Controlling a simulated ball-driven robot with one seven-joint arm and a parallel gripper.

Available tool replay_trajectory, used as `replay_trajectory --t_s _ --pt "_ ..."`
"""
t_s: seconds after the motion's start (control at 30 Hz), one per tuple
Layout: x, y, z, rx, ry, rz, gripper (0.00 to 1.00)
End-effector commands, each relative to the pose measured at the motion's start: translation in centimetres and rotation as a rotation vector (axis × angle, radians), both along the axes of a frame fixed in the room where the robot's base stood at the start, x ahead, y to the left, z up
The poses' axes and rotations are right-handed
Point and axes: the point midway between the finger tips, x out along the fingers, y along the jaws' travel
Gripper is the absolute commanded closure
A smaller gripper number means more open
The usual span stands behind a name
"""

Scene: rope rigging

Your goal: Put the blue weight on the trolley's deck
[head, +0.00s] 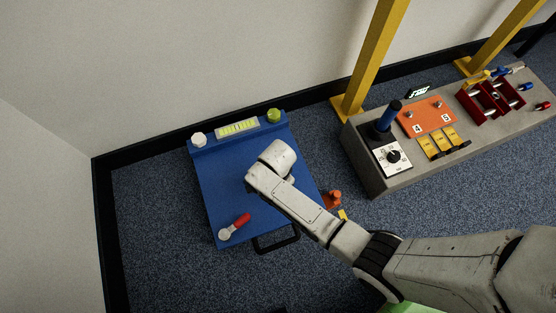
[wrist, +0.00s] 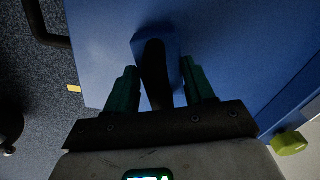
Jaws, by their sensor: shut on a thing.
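The trolley's deck (head: 225,195) is a flat blue surface at the left of the head view. In the wrist view the deck (wrist: 100,45) fills most of the background. The blue weight (wrist: 172,45) has a black upright part, apparently its handle, standing between my fingers. My gripper (wrist: 160,68) has dark green fingers and is shut on the weight. In the head view my arm hides the gripper and weight, over the deck's middle. I cannot tell whether the weight touches the deck or hangs just above it.
The trolley carries a white knob (head: 199,139), a green knob (head: 273,115), a red-handled lever (head: 236,226) and a black side handle (head: 278,240). An orange object (head: 333,198) lies right of the trolley. A grey console (head: 365,170) and yellow posts (head: 374,60) stand further right.

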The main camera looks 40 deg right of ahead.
Motion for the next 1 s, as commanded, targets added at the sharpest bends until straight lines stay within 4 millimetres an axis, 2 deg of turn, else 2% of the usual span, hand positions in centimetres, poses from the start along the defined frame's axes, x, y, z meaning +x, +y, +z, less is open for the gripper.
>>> replay_trajectory --t_s 0.1,0.13,0.37,0.7,0.87,1.0 --pt "0.2 0.0 -0.2 -0.001 -0.003 0.000 1.00" --pt "0.0 0.0 -0.3 0.000 0.000 0.000 0.45" --pt "0.0 0.0 -0.3 0.000 0.000 0.000 0.23" --pt "0.0 0.0 0.3 0.000 0.000 0.000 0.21" --pt "0.1 0.0 2.9 0.000 -0.002 0.000 0.21" --pt "0.0 0.0 5.9 0.000 -0.002 0.000 0.21"
